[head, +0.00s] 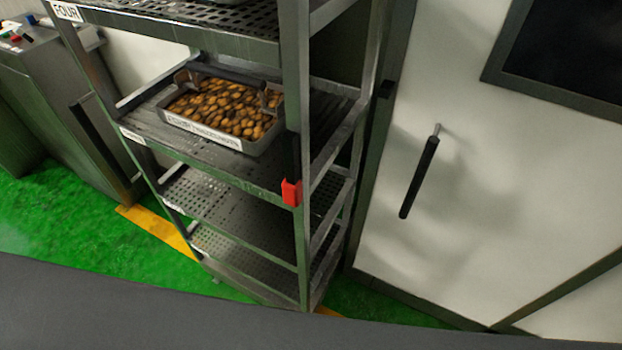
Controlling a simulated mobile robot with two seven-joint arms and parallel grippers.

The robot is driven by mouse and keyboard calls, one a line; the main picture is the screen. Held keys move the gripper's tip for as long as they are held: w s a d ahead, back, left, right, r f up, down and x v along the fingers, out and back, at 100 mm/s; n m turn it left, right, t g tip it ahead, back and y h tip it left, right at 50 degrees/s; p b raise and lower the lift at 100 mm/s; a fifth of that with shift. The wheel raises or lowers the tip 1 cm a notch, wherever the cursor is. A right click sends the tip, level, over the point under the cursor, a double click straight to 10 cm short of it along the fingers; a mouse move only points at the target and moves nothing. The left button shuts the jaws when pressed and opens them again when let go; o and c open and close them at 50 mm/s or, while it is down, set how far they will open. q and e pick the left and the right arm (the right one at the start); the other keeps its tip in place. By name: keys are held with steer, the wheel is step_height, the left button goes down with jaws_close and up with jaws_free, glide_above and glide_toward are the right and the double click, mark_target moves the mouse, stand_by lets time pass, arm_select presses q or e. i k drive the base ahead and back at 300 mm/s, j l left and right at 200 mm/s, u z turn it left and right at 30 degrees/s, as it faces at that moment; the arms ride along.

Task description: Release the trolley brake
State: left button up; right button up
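The trolley (305,262) is a tall metal rack with several perforated shelves, standing left of centre in the head view. A small red part (291,192), which looks like the brake handle, sits on its front right post at mid height. A dark strip runs up the post just above the red part. I cannot tell from this view whether the brake is set. Neither of my grippers is in view.
A grey tray (250,147) of brown pieces sits on a trolley shelf. A white door with a black handle (419,177) stands to the right. A grey cabinet (65,115) stands at left. Green floor with a yellow line (155,225) shows around the trolley.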

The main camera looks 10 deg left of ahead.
mark_target(292, 187)
steer(key=i+l, duration=0.25)
steer(key=l, duration=0.2)
steer(key=i+l, duration=0.2)
steer(key=l, duration=0.2)
steer(key=i+l+u, duration=0.1)
steer(key=u, duration=2.7)
steer(key=k, duration=0.05)
